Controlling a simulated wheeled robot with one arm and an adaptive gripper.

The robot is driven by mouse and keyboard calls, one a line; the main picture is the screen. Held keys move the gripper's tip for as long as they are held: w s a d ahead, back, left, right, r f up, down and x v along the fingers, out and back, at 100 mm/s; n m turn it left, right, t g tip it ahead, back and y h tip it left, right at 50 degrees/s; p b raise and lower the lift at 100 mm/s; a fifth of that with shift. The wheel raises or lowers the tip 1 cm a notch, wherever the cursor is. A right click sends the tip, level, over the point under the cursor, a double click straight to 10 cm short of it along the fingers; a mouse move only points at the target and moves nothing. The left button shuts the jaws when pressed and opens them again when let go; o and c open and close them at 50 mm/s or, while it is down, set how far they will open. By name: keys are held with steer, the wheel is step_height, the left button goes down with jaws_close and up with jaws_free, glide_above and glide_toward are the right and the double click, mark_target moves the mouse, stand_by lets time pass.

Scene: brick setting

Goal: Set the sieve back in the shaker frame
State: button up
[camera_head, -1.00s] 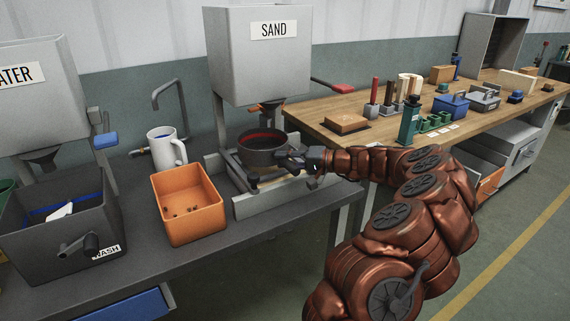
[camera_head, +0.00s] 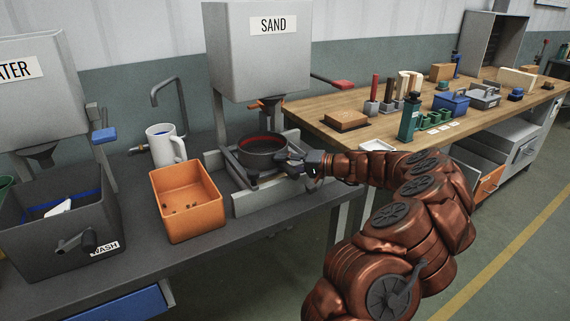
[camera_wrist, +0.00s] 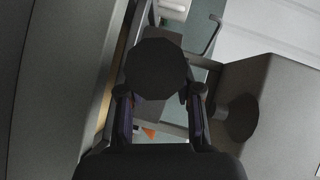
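The sieve (camera_head: 262,153), a round dark pan with a red inner ring, sits level at the grey shaker frame (camera_head: 285,189) under the sand hopper. I cannot tell whether it is fully seated. My gripper (camera_head: 291,163) is at the sieve's right side, coming in from the right. In the wrist view, the fingers of my gripper (camera_wrist: 160,112) stand either side of a dark many-sided piece (camera_wrist: 158,66), which looks like the end of the sieve's handle. The gripper seems shut on it. The contact and the sieve's underside are hidden.
The sand hopper (camera_head: 258,65) hangs close above. An orange bin (camera_head: 188,222) with small bits in it stands left of the frame, with a white jug (camera_head: 160,137) behind. A dark wash box (camera_head: 50,245) is at far left. A wooden bench (camera_head: 345,140) is at right.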

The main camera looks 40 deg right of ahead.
steer(key=shift+o, duration=1.1)
steer(key=shift+r+p, duration=0.45)
steer(key=shift+p, duration=0.1)
steer(key=b+v, duration=0.1)
steer(key=v, duration=1.1)
